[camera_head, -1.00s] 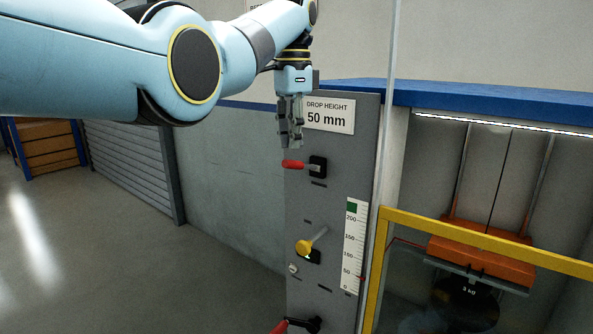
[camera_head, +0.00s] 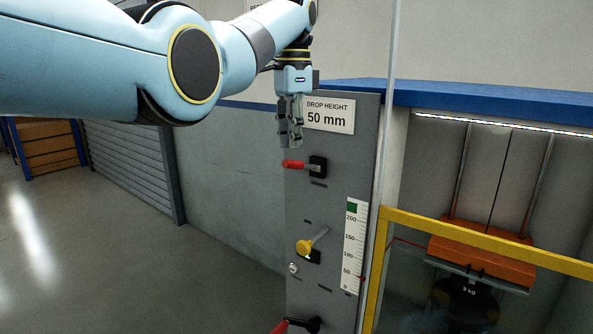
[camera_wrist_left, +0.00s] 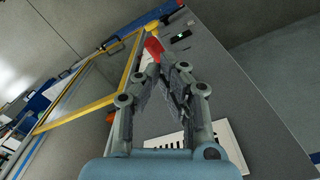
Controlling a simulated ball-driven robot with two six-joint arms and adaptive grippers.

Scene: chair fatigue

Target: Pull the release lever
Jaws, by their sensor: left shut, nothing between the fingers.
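A red-handled lever (camera_head: 294,164) sticks out to the left near the top of the grey control panel (camera_head: 330,200). A yellow-knobbed lever (camera_head: 305,247) sits lower down, and another red-handled lever (camera_head: 281,326) is cut by the bottom edge. The small labels are unreadable, so I cannot tell which is named release. My left gripper (camera_head: 291,142) is shut and empty, pointing down just above the upper red handle. In the left wrist view the gripper (camera_wrist_left: 166,70) has a red handle (camera_wrist_left: 153,47) just beyond its fingertips. Contact cannot be told. My right gripper is out of view.
A sign reading "DROP HEIGHT 50 mm" (camera_head: 329,116) is beside the gripper. A scale (camera_head: 353,245) runs down the panel. To the right, a yellow frame (camera_head: 480,240) fronts a bay with an orange weight carriage (camera_head: 480,257). Open floor (camera_head: 120,270) lies left.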

